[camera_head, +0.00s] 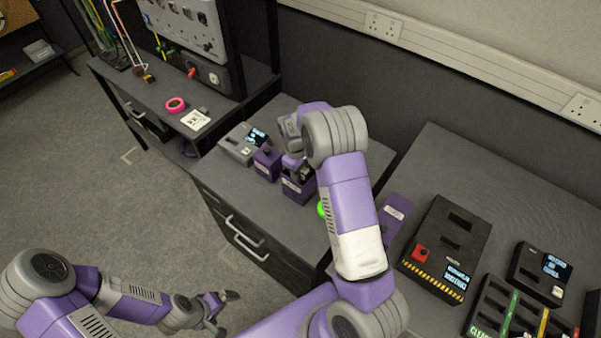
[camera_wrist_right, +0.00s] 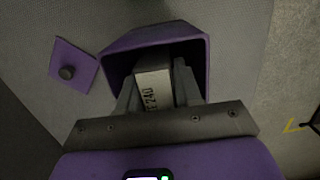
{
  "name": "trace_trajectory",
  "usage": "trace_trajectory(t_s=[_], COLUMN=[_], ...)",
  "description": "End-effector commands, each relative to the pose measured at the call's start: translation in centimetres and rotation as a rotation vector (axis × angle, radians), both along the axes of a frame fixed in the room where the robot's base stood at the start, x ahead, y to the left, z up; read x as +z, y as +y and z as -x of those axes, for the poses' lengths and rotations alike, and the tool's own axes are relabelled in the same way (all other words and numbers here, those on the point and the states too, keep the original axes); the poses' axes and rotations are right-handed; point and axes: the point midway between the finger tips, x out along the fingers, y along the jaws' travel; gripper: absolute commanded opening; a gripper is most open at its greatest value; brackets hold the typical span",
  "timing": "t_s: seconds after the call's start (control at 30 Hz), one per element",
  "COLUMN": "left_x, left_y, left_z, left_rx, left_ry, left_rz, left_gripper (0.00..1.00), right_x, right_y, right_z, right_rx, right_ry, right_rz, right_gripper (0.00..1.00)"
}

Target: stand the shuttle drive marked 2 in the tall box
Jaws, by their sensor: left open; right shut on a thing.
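My right gripper (camera_head: 299,172) is shut on a pale grey block-like drive (camera_wrist_right: 152,86). Its printed label ends in what looks like "240"; I cannot make out a mark 2 on it. The fingers and the drive are inside the mouth of an open purple box (camera_head: 297,189), whose walls surround them in the right wrist view (camera_wrist_right: 199,44). The drive's lower end is hidden in the box, so I cannot tell whether it touches the bottom. My left gripper (camera_head: 222,309) is open and empty, low in the head view, away from the desk.
On the right desk are a black slotted unit (camera_head: 457,226) and a sectioned tray (camera_head: 489,302).

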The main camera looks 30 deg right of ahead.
Motion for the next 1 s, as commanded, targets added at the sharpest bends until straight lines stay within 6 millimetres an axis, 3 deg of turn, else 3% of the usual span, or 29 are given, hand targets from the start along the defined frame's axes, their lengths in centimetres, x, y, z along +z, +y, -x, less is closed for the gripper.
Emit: trace_trajectory(t_s=[1.0], left_x=[-1.4], left_y=[0.0], left_z=[0.0], left_rx=[0.0], left_ry=[0.0], left_rz=[0.0], left_gripper=[1.0], right_x=[-1.9], right_y=[0.0], right_z=[0.0], right_rx=[0.0], right_ry=[-0.001], right_rz=[0.0], right_gripper=[0.0])
